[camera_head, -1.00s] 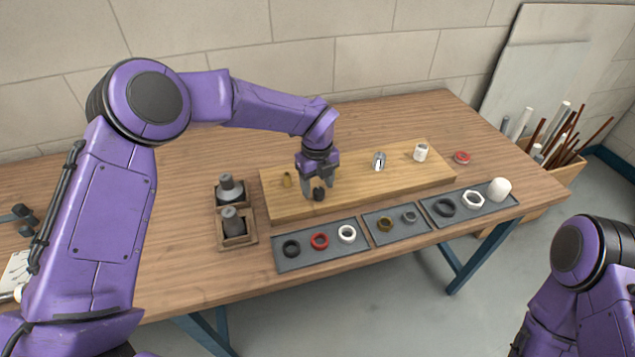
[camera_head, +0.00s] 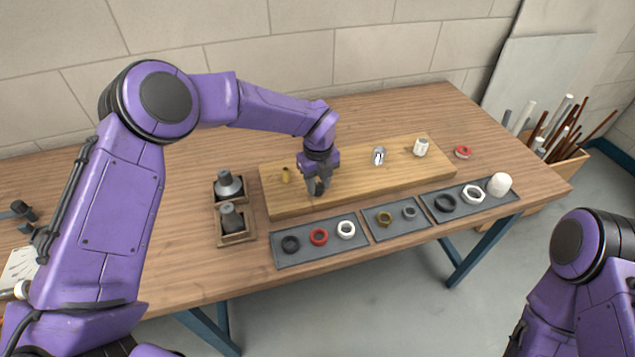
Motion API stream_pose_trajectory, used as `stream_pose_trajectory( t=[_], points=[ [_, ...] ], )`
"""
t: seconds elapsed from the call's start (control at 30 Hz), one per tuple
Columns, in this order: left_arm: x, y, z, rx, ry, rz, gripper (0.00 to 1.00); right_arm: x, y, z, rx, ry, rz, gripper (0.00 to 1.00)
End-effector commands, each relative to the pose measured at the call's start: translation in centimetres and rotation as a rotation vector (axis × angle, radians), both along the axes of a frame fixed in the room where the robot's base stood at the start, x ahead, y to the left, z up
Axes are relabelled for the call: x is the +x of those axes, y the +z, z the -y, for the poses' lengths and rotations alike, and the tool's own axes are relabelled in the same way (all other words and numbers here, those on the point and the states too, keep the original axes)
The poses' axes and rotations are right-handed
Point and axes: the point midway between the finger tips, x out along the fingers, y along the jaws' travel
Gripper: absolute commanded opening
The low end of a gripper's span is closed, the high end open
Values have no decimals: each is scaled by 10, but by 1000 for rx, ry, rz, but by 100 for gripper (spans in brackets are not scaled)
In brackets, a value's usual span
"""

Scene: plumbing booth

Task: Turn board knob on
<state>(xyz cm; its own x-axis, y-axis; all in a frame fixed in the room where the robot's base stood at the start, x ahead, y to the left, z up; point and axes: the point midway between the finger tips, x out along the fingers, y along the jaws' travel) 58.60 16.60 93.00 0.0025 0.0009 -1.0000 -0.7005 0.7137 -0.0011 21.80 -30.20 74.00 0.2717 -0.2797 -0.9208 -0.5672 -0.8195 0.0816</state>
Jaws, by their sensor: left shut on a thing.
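The wooden board (camera_head: 395,185) lies on the workbench and carries several fittings in a row. A dark knob (camera_head: 319,188) stands on the board, left of its middle. My left gripper (camera_head: 318,187) points down over the board with its fingers around the dark knob, shut on it; the fingers partly hide the knob. A brass fitting (camera_head: 285,175) stands just left of the gripper. A metal fitting (camera_head: 379,156) and a white fitting (camera_head: 421,147) stand farther right on the board. My right gripper is out of view; only part of my right arm shows at the lower right.
Grey trays with rings and nuts (camera_head: 357,246) lie along the bench front. Two wooden holders with grey fittings (camera_head: 246,237) stand left of the board. A red-rimmed ring (camera_head: 462,152) lies right of the board. A box of pipes (camera_head: 560,165) stands beyond the bench.

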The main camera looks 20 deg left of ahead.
Motion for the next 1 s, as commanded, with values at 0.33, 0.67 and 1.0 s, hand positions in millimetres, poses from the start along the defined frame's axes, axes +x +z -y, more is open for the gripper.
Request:
stream_pose_trajectory(
  t=[0.33, 0.67, 1.0],
  points=[
    [0, -3, -1, -1, -234, -2, 4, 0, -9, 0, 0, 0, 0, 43],
    [-1, -3, -1, 1, -550, -5, 4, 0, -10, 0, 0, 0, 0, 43],
    [-1, -2, -1, 1, -872, -6, 4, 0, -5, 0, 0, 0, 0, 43]
  ],
)
